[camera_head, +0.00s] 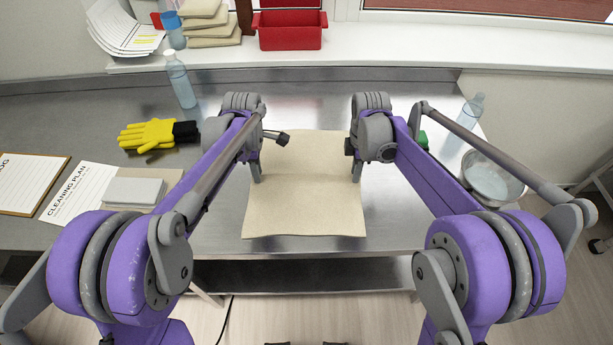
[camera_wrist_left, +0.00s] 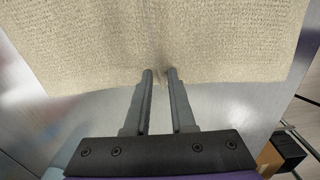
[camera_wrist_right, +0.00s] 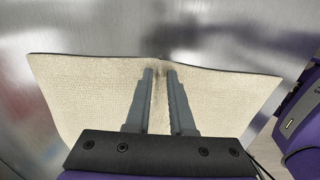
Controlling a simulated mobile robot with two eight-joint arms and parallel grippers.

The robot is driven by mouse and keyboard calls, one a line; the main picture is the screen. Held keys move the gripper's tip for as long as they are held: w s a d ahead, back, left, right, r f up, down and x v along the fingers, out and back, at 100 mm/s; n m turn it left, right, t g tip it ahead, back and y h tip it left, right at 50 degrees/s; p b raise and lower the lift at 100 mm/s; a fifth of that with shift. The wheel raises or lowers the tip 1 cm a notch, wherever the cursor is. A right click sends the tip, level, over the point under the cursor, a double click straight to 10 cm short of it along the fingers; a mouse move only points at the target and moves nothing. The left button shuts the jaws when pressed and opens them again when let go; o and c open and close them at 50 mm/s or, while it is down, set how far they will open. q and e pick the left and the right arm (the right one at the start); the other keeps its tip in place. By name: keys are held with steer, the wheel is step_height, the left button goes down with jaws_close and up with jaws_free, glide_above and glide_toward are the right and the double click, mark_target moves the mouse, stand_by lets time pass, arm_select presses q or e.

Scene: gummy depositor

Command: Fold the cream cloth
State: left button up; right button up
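The cream cloth (camera_head: 305,200) lies spread out on the steel table, its near edge close to the table's front. My left gripper (camera_head: 257,178) is at its left edge and my right gripper (camera_head: 357,175) at its right edge. In the left wrist view, the fingers (camera_wrist_left: 160,72) are close together, with the cloth (camera_wrist_left: 90,45) puckered between their tips. In the right wrist view, the fingers (camera_wrist_right: 161,72) pinch the cloth (camera_wrist_right: 85,90) at its edge, where it rises in a small crease. My arms hide part of the cloth's far corners.
Yellow gloves (camera_head: 150,134), a grey block (camera_head: 134,191) and a cleaning plan sheet (camera_head: 75,192) lie left. A bottle (camera_head: 181,82) stands behind. A metal bowl (camera_head: 490,180) and another bottle (camera_head: 470,112) stand right. A red box (camera_head: 290,30) is on the sill.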

arm_select(q)
jaws_close()
arm_select(e)
jaws_close()
arm_select(q)
steer(key=shift+r, duration=0.1)
arm_select(e)
steer(key=shift+r, duration=0.1)
